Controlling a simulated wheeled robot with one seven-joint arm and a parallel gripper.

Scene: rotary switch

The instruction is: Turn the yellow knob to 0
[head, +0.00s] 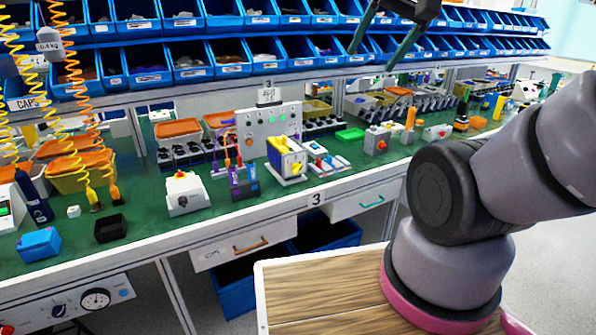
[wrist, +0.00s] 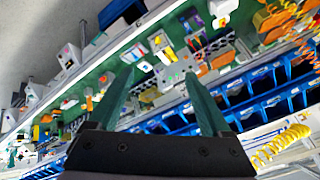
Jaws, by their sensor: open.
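The yellow knob (head: 296,168) is on the front of a boxy switch unit (head: 284,152) with yellow and dark sides, standing on a white base on the green bench. Its pointer setting and the 0 mark are too small to read. My gripper (head: 376,58) is at the top of the head view, high above the bench and to the right of the knob, apart from it. Its two dark green fingers are spread and empty, as the wrist view (wrist: 157,73) also shows. The wrist view is tilted, and a small yellow-and-white unit beyond the fingers may be the switch.
A grey panel with lights (head: 268,130) stands behind the switch. A white box with a red knob (head: 187,192) is to the left, a grey box with a red button (head: 378,138) to the right. Blue bins (head: 190,62) line the shelves above. Coiled hoses hang at left.

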